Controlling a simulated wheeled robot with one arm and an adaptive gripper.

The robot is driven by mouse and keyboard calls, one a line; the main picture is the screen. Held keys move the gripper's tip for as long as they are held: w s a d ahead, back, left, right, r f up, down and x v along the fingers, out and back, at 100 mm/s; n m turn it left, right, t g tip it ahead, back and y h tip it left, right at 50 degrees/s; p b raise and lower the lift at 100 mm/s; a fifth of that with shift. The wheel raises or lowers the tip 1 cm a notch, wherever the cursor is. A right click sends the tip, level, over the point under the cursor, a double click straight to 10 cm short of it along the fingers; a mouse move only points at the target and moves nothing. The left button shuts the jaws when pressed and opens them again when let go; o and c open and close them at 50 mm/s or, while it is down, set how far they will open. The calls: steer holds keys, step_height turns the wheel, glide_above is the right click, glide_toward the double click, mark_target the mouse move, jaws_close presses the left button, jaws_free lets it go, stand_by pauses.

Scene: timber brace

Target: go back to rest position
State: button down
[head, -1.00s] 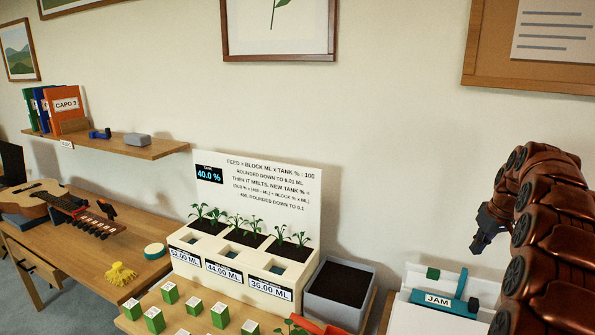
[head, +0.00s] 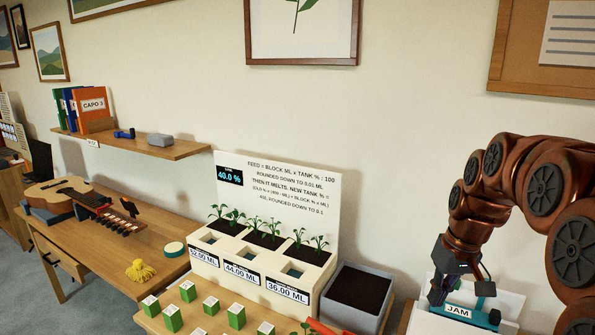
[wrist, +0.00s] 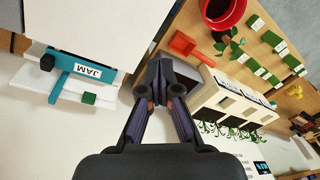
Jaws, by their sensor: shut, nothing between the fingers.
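My gripper (wrist: 168,78) is shut and empty in the wrist view, its two fingers meeting at the tips. In the head view my gripper (head: 437,290) hangs at the lower right, in front of the teal part and white board of the JAM station. My copper-coloured arm arches over it from the right edge. The teal part (wrist: 65,70) with its JAM label shows at the left of the wrist view, apart from the fingers.
The white planter (head: 262,265) with three seedling trays stands at centre, with several green blocks (head: 211,304) in front. A grey soil bin (head: 352,293) is right of it. A guitar (head: 62,192) lies on the left desk (head: 100,240). A shelf (head: 150,148) juts from the wall.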

steer(key=s+a+f+g, duration=0.1)
steer(key=s+a+f, duration=0.2)
steer(key=s, duration=1.1)
steer(key=s+a+f+g+h, duration=0.1)
steer(key=s+a+f, duration=0.3)
steer(key=s, duration=1)
steer(key=a, duration=0.2)
steer(key=shift+s+a+m+g, duration=0.3)
steer(key=shift+s+a+m, duration=0.1)
steer(key=shift+d+f, duration=0.1)
